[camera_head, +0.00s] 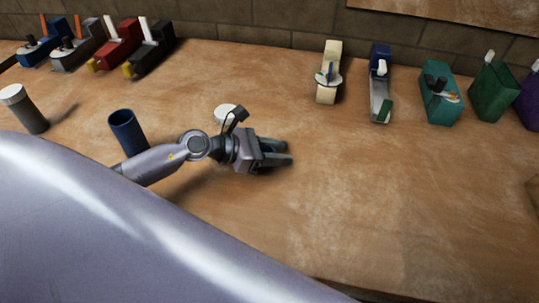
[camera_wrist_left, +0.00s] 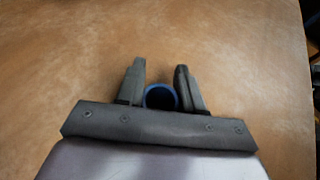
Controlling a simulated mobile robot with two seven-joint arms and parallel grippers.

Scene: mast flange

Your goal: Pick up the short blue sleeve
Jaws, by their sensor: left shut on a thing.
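My left gripper (camera_head: 278,154) is low over the middle of the wooden table, its fingers pointing right in the head view. In the left wrist view, my left gripper (camera_wrist_left: 160,82) is shut on the short blue sleeve (camera_wrist_left: 161,91). The sleeve's round blue rim and dark opening show between the two fingers. A taller blue tube (camera_head: 125,130) stands upright left of the gripper, partly behind my arm. My right gripper is not in view.
A white-topped grey cylinder (camera_head: 24,108) stands at the left. A white disc (camera_head: 227,113) lies just behind my left wrist. Toy-like boats and boxes, such as a red one (camera_head: 118,44) and a teal one (camera_head: 441,104), line the back.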

